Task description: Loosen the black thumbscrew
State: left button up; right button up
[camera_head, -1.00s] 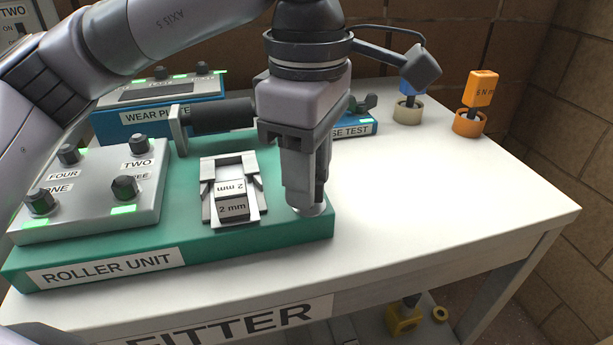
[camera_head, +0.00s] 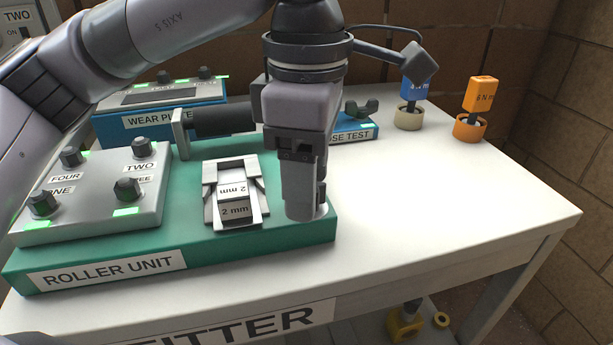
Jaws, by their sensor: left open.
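My left gripper (camera_head: 305,208) points straight down at the front right corner of the green roller unit (camera_head: 220,240). It is open, and one broad finger faces the view. Its fingertips are around or just above a pale round base (camera_head: 322,212) on that corner. No black thumbscrew shows there; whatever stands between the fingers is hidden by them. A dark wing-shaped knob (camera_head: 362,109) sits on the blue test block behind, apart from the gripper. My right gripper is not in view.
A grey panel (camera_head: 95,210) with several black knobs is on the roller unit's left. A metal holder (camera_head: 208,205) with two 2 mm pieces lies left of the gripper. Blue (camera_head: 416,90) and orange (camera_head: 482,95) drivers stand at the back right. The white table's right side is clear.

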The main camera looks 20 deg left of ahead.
pick_arm(q)
jog(key=shift+w+d+r+p, duration=0.1)
jog(key=shift+w+r+p, duration=0.05)
jog(key=shift+r+p, duration=0.45)
jog(key=shift+w+d+r+p, duration=0.1)
jog(key=shift+w+r+p, duration=0.05)
jog(key=shift+r+p, duration=1)
jog(key=shift+r, duration=0.05)
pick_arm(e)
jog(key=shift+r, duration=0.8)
pick_arm(q)
notch_tip(320, 180, up, 4)
jog(key=p, duration=0.3)
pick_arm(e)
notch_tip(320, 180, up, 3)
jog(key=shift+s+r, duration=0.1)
pick_arm(q)
notch_tip(320, 180, up, 7)
jog(key=p, duration=0.2)
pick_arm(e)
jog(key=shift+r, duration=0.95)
pick_arm(q)
jog(key=shift+s+r, duration=0.1)
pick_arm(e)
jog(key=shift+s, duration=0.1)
